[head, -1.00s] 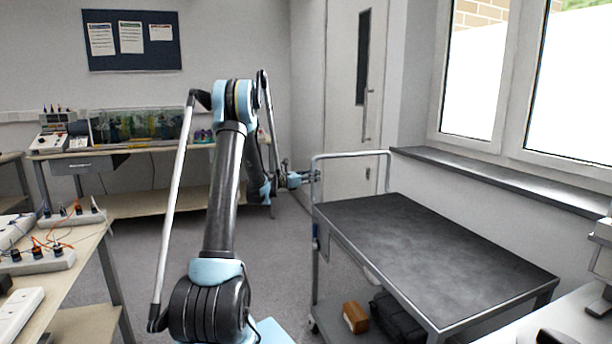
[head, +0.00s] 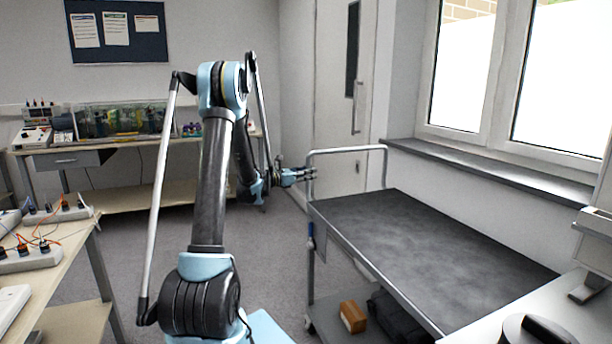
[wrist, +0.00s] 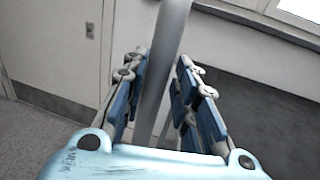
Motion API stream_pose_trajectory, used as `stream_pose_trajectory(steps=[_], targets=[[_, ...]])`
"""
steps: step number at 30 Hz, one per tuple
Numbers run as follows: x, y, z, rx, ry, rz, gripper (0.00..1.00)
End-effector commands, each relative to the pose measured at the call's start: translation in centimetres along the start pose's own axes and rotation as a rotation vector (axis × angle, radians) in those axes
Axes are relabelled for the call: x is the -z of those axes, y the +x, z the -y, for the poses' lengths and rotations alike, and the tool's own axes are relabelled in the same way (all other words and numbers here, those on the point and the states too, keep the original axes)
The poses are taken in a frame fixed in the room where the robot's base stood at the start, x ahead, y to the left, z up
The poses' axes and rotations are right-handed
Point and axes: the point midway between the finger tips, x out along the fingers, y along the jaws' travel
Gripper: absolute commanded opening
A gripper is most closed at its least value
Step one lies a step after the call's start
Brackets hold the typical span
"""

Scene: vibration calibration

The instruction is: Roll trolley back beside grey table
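The trolley has a dark grey top (head: 425,245), a lower shelf and a pale tubular handle rail (head: 345,150) at its far end. My gripper (head: 312,174) is at the rail's left post. In the wrist view, the post (wrist: 167,50) passes between the fingers of my gripper (wrist: 163,62). The fingers stand apart, with a gap visible on the post's left side; firm contact on both sides does not show. A pale grey table top (head: 500,322) is at the lower right, close to the trolley's near end. Its legs are out of view.
A brown box (head: 352,316) and a dark case (head: 392,318) are on the trolley's lower shelf. A beige bench (head: 75,245) with wired equipment stands at left. Another bench (head: 160,143) is at the back. The window sill (head: 480,170) runs along the right. Carpet between is clear.

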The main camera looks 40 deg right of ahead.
Motion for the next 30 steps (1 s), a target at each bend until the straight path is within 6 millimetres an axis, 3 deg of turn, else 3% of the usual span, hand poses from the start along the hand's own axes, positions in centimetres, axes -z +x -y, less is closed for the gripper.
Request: stream_pose_trajectory(steps=[14,30], targets=[[-0.1,-0.5,-0.2,-0.002,0.0,0.001,0.39],[0.1,-9.8,-0.3,-0.005,-0.001,0.001,0.39]])
